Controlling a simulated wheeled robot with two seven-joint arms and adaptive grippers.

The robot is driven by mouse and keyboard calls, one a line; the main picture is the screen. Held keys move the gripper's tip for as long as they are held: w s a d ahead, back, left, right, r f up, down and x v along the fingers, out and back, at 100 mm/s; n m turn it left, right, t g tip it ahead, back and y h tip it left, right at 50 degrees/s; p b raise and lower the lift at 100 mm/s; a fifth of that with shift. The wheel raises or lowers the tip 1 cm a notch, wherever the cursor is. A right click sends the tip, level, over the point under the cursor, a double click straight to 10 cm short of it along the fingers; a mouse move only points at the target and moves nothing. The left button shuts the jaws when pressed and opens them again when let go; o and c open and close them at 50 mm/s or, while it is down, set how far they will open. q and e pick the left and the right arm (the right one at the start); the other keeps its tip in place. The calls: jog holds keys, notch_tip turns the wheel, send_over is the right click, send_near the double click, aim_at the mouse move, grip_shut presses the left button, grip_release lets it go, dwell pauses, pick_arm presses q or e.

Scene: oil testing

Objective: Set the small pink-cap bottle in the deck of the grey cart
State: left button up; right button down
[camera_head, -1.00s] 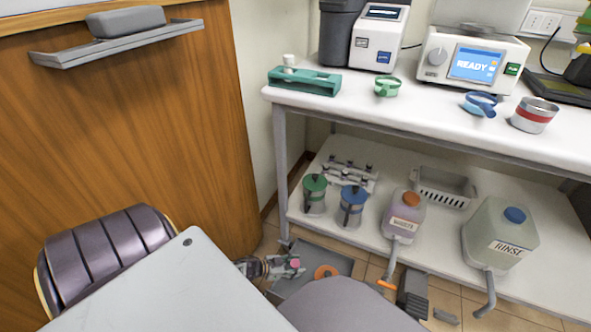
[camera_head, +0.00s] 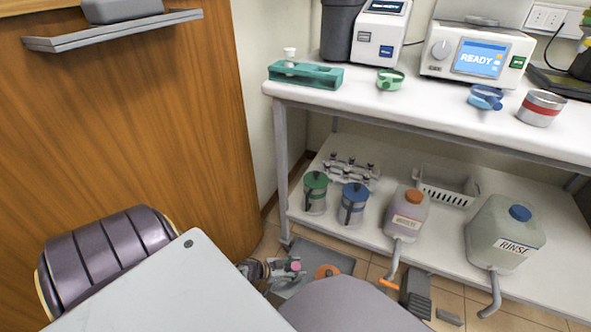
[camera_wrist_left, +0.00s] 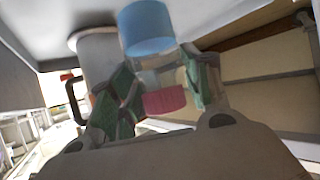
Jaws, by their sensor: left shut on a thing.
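In the left wrist view the pink cap (camera_wrist_left: 165,100) sits between the green-padded fingers of my left gripper (camera_wrist_left: 165,88). Whether the bottle touches the deck I cannot tell.
The bench's lower shelf holds a green-lidded can (camera_head: 315,192), a blue can (camera_head: 353,204), a waste jug (camera_head: 407,214) and a rinse jug (camera_head: 504,235). A wooden panel (camera_head: 130,120) stands at left.

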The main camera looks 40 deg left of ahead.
pick_arm(q)
notch_tip(320, 180, down, 2)
jog(key=shift+f+b, duration=0.1)
jog(key=shift+b, duration=0.6)
jog(key=shift+f, duration=0.4)
jog(key=shift+f+b, duration=0.1)
jog(key=shift+b, duration=0.2)
jog(key=o, duration=1.1)
jog(key=shift+o, duration=0.2)
